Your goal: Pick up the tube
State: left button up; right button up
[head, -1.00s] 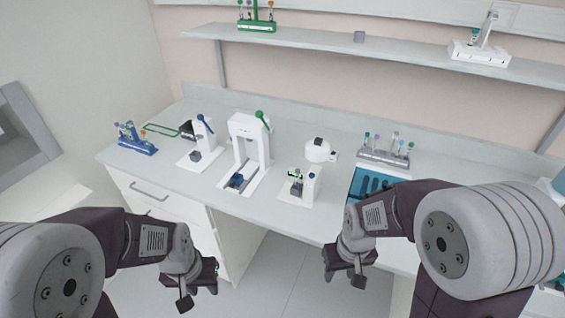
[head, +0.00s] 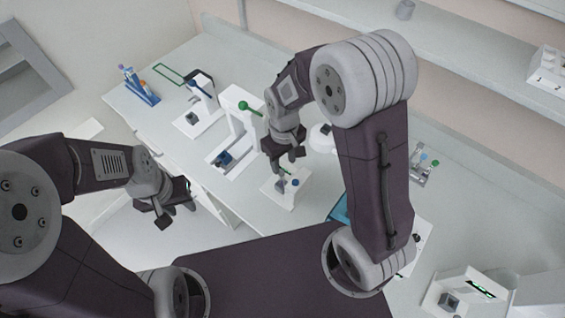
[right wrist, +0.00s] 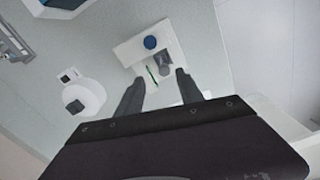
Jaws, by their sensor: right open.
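A thin item with a green edge, perhaps the tube (right wrist: 152,73), shows beside a grey block on a small white device (right wrist: 134,48) in the right wrist view. It is too small to identify surely. The device, with its blue knob, also shows in the head view (head: 286,196). My right gripper (head: 289,160) is open and empty, pointing down above this device. In the right wrist view its two fingertips (right wrist: 160,78) appear on either side of the grey block and the thin item. My left gripper (head: 178,215) is open and empty, off the counter's front edge.
A tall white stand (head: 233,140) with a green-knobbed lever stands left of the device. A round white machine (right wrist: 86,96) is close by. A blue rack (head: 140,88) holds coloured tubes at the far left. Another tube rack (head: 424,168) stands to the right.

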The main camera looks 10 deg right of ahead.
aim_at(282, 177)
jog(key=f, duration=0.3)
jog(key=shift+s+a+p, duration=0.3)
jog(key=shift+s+a, duration=0.1)
jog(key=shift+f, duration=0.3)
jog(key=shift+w+d+f, duration=0.1)
jog(key=shift+w+f, duration=0.05)
notch_tip(282, 177, down, 4)
jog(key=shift+f+p, duration=0.1)
jog(key=shift+p, duration=0.55)
jog(key=shift+f, duration=0.4)
pick_arm(q)
jog(key=shift+s+a+r, duration=0.1)
jog(key=shift+r, duration=0.4)
jog(key=shift+s+a+r, duration=0.1)
jog(key=shift+r, duration=0.4)
pick_arm(e)
grip_shut()
